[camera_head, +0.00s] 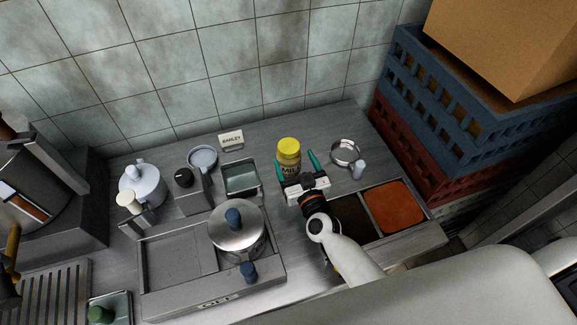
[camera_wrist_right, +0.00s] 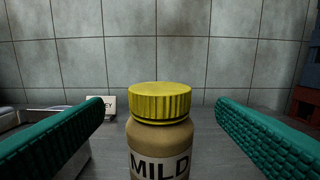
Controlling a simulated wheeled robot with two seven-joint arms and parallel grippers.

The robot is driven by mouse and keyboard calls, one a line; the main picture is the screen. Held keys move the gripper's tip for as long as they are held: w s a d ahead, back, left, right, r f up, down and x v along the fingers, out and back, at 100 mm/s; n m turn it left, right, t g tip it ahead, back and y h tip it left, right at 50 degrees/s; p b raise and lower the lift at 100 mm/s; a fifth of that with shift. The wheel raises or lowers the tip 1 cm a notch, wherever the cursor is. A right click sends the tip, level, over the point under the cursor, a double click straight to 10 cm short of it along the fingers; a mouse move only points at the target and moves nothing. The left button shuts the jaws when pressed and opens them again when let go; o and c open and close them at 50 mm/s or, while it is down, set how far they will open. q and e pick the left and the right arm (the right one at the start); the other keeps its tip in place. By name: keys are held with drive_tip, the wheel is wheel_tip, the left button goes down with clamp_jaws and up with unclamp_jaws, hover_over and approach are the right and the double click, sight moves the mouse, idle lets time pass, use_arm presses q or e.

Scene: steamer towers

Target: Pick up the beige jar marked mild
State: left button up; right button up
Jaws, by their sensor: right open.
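The beige jar (camera_head: 289,161) has a yellow lid and stands upright on the steel counter, toward the back wall. In the right wrist view the jar (camera_wrist_right: 160,145) is close, centred between the fingers, with MILD on its pale label. My right gripper (camera_head: 298,167) is open, with its green fingers on either side of the jar. In the right wrist view the fingers (camera_wrist_right: 160,135) show gaps to the jar on both sides. The jar's base is hidden in both views. My left gripper is not in view.
A lidded steel pot (camera_head: 237,238) and an open square container (camera_head: 241,178) stand left of the jar. A metal ring (camera_head: 345,151) and small white shaker (camera_head: 358,169) are to its right. A BARLEY card (camera_head: 231,140) stands behind. Blue crates (camera_head: 450,110) rise at right.

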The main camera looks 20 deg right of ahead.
sight(286, 141)
drive_tip(key=shift+w+f, duration=0.1)
drive_tip(key=shift+w, duration=0.7)
drive_tip(key=w+b, duration=0.2)
drive_tip(key=w, duration=0.3)
drive_tip(key=shift+a+f, duration=0.1)
drive_tip(key=shift+w, duration=0.45)
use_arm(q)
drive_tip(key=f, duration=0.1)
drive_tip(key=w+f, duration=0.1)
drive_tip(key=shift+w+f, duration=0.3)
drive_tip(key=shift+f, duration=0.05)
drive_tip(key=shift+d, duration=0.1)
use_arm(e)
drive_tip(key=shift+r, duration=0.2)
drive_tip(key=c, duration=1.3)
drive_tip(key=shift+o, duration=0.2)
